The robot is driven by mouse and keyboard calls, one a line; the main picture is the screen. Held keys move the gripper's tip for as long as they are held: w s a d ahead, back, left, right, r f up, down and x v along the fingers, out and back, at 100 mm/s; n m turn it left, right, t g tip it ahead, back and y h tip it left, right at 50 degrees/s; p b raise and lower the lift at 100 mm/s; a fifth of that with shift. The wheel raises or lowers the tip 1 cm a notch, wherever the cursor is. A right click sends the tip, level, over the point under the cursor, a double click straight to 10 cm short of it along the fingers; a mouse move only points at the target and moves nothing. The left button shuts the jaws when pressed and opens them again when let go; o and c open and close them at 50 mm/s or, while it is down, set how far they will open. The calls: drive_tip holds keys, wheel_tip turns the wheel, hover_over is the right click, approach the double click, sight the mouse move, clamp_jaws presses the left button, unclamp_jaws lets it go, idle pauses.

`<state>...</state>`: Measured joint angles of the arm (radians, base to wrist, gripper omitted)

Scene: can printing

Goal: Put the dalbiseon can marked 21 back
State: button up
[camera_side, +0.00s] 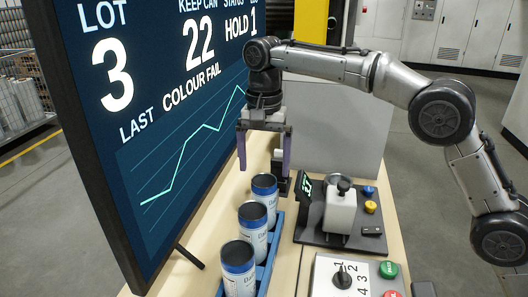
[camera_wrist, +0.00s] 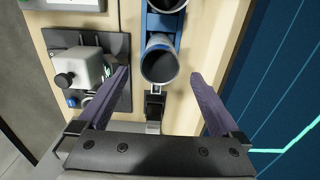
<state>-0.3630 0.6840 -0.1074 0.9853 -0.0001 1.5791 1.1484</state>
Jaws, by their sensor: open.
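My gripper (camera_side: 264,168) is open, pointing down above the far end of a blue rack (camera_side: 272,250). Nothing is between its purple fingers in the side view. Three white cans with dark open tops and blue bands stand in the rack: a far can (camera_side: 264,191), a middle can (camera_side: 253,229) and a near can (camera_side: 238,271). No number can be read on any can. In the wrist view, my gripper (camera_wrist: 160,76) has one can (camera_wrist: 159,64) showing between and just beyond its fingertips, in line with another can (camera_wrist: 166,4) at the top edge.
A big screen (camera_side: 150,100) stands close left of the rack, reading lot 3, keep can 22, hold, last colour fail. Right of the rack are a black-based device (camera_side: 340,212) with a white block and a dial panel (camera_side: 340,278). A grey panel (camera_side: 338,125) stands behind.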

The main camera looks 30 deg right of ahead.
drive_tip(key=shift+r, duration=1.25)
drive_tip(key=shift+d+r, duration=0.1)
drive_tip(key=s+d+r+n+t, duration=0.1)
drive_tip(key=s+d+r+n, duration=0.15)
drive_tip(key=s+d, duration=0.4)
drive_tip(key=s+d+r+n+t, duration=0.2)
drive_tip(key=s+d+r, duration=0.1)
drive_tip(key=s+d, duration=0.3)
drive_tip(key=s+d+f+n+t, duration=0.1)
drive_tip(key=s+d+f, duration=0.1)
drive_tip(key=s, duration=0.5)
drive_tip(key=s+d+f+n, duration=0.2)
drive_tip(key=s+f, duration=0.3)
drive_tip(key=s, duration=0.2)
drive_tip(key=s+d+f+n+t, duration=0.1)
drive_tip(key=s+d+f, duration=0.1)
drive_tip(key=s, duration=0.4)
drive_tip(key=shift+s+f+t, duration=0.3)
drive_tip(key=shift+s+f, duration=0.1)
drive_tip(key=shift+f, duration=0.3)
drive_tip(key=shift+d+n, duration=0.1)
drive_tip(key=shift+n, duration=0.15)
